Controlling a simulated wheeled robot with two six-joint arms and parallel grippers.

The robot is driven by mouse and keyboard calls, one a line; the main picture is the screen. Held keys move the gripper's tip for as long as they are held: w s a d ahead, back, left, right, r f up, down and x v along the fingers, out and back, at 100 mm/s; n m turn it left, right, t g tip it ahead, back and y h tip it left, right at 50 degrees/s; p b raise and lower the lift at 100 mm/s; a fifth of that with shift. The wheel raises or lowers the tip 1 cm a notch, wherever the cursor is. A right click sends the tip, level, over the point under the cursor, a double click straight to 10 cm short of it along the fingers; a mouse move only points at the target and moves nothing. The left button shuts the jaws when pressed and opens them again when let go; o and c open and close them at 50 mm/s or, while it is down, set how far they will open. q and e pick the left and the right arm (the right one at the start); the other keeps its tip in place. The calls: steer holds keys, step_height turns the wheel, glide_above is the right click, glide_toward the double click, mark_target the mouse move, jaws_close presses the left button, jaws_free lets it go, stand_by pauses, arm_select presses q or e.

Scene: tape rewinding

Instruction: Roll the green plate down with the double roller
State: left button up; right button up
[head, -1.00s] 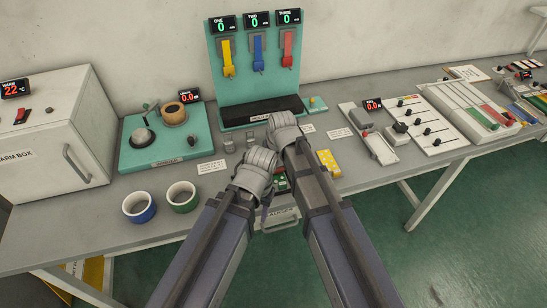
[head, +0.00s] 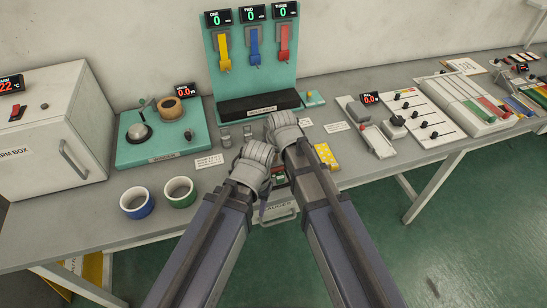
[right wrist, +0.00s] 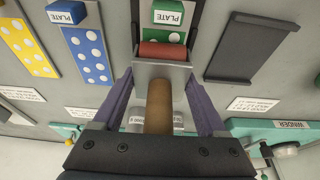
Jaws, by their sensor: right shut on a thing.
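In the right wrist view my right gripper (right wrist: 156,98) is shut on the double roller, its purple fingers on either side of the brown handle (right wrist: 159,108). The roller's metal bracket (right wrist: 160,72) carries a red roller (right wrist: 163,51). The red roller lies across the green plate (right wrist: 178,38), which has white dots and a block labelled PLATE (right wrist: 168,14). I cannot tell whether it presses on the plate. In the head view both wrists are close together at the front table edge and hide most of the plate.
A blue dotted plate (right wrist: 88,50) and a yellow dotted plate (right wrist: 28,42) lie left of the green one in the wrist view. A dark grey tray (right wrist: 252,46) lies to its right. Two cups, blue (head: 137,203) and green (head: 180,192), stand at the table's front left.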

steer(key=shift+s+d, duration=0.35)
steer(key=shift+s, duration=0.55)
steer(key=shift+w, duration=0.15)
steer(key=shift+w+a, duration=0.35)
steer(key=shift+w, duration=0.55)
